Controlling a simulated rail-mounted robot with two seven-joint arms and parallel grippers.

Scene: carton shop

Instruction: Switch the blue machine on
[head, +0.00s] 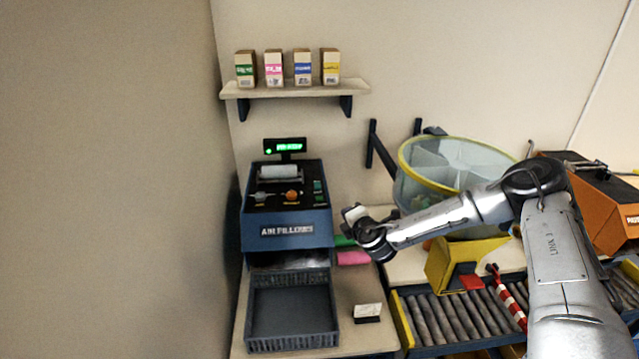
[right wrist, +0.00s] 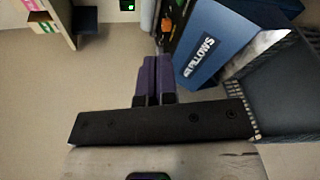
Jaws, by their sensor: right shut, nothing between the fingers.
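The blue machine (head: 288,228), labelled AIR PILLOWS, stands on the table at the centre left in the head view. Its dark top panel carries a roll, an orange knob (head: 291,195) and small green buttons. A small display (head: 285,146) above it is lit green. My right gripper (head: 352,212) is just right of the machine, apart from it. In the right wrist view its purple fingers (right wrist: 153,78) are shut and empty, with the machine (right wrist: 220,45) to their right. My left gripper is not in view.
A dark tray (head: 292,345) sits in front of the machine. A small white card (head: 367,312) stands to its right. A shelf (head: 295,89) with several small cartons is above. A clear yellow-rimmed drum (head: 450,165) and a roller conveyor (head: 460,318) are at the right.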

